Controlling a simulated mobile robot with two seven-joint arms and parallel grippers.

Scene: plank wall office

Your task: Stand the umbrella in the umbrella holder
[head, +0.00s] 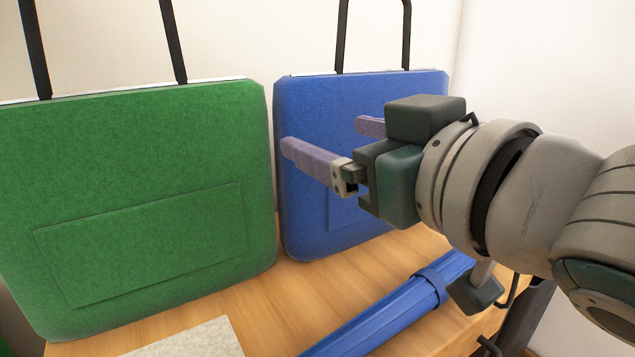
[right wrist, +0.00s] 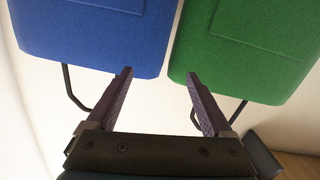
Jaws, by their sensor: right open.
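The folded blue umbrella (head: 385,312) lies across the wooden table top at the front right, with a strap band around it. Its upper right end passes under my right arm and is partly hidden. My right gripper (head: 322,136) is open and empty, raised above the umbrella and in front of the blue bag. In the right wrist view its two purple fingers (right wrist: 158,73) stand apart with nothing between them. I cannot make out the umbrella holder in either view. My left gripper is not in view.
A green felt bag (head: 150,190) and a blue felt bag (head: 305,215) with black handles stand side by side on the table (head: 285,295). A pale grey flat piece (head: 200,340) lies at the front edge of the picture. Bare wood shows between it and the umbrella.

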